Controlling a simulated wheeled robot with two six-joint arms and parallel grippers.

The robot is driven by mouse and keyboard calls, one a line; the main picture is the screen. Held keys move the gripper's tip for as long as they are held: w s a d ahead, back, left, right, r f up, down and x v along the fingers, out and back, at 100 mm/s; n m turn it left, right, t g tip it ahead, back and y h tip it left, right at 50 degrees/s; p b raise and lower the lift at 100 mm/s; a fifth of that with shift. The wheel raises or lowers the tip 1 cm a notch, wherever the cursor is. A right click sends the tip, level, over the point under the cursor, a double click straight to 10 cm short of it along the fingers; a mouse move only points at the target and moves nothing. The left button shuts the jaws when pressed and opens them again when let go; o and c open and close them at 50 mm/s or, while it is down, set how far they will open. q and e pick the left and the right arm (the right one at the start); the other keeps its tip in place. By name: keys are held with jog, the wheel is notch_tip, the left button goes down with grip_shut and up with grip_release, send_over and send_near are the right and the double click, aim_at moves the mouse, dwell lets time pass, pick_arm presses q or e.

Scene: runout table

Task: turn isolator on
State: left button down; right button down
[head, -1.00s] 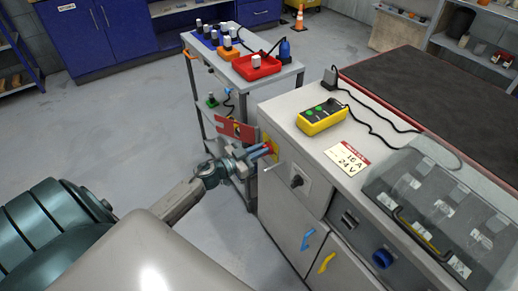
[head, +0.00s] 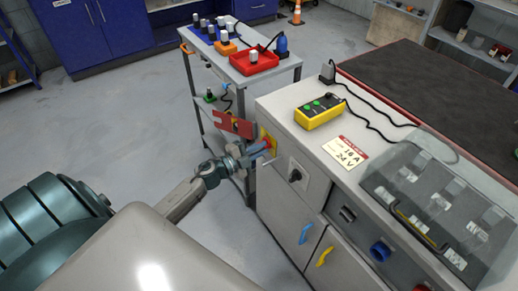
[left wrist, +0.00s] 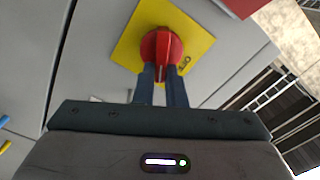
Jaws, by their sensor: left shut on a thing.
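The isolator is a red rotary knob (left wrist: 162,48) on a yellow plate (left wrist: 127,45), on the side of the grey cabinet. In the head view the yellow plate (head: 267,143) shows at the cabinet's left corner, with the knob partly hidden by the fingers. My left gripper (head: 262,150) reaches it from the left. In the left wrist view its two fingers (left wrist: 164,78) are shut on the knob's grip bar, one on each side. The bar points roughly straight down in that view. My right gripper is not in view.
A red panel (head: 232,125) stands just behind my left gripper. A black rotary switch (head: 295,175) is on the cabinet front. A yellow button box (head: 319,111) and a label card (head: 345,153) lie on top. A trolley (head: 290,72) stands behind.

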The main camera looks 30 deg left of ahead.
pick_arm(q)
jog(key=shift+s+d+f+m+b, duration=0.15)
jog(key=shift+m+b, duration=0.25)
jog(key=shift+m, duration=0.65)
jog(key=shift+w+a+f+m+b, duration=0.1)
jog(key=shift+f+m+b, duration=0.2)
jog(key=shift+m, duration=0.7)
jog(key=shift+s+d+f+m+b, duration=0.1)
jog(key=shift+m+b, duration=0.35)
jog(key=shift+m, duration=0.6)
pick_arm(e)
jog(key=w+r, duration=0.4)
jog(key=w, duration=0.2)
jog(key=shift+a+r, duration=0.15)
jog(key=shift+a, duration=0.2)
pick_arm(q)
jog(key=c, duration=1.5)
grip_release()
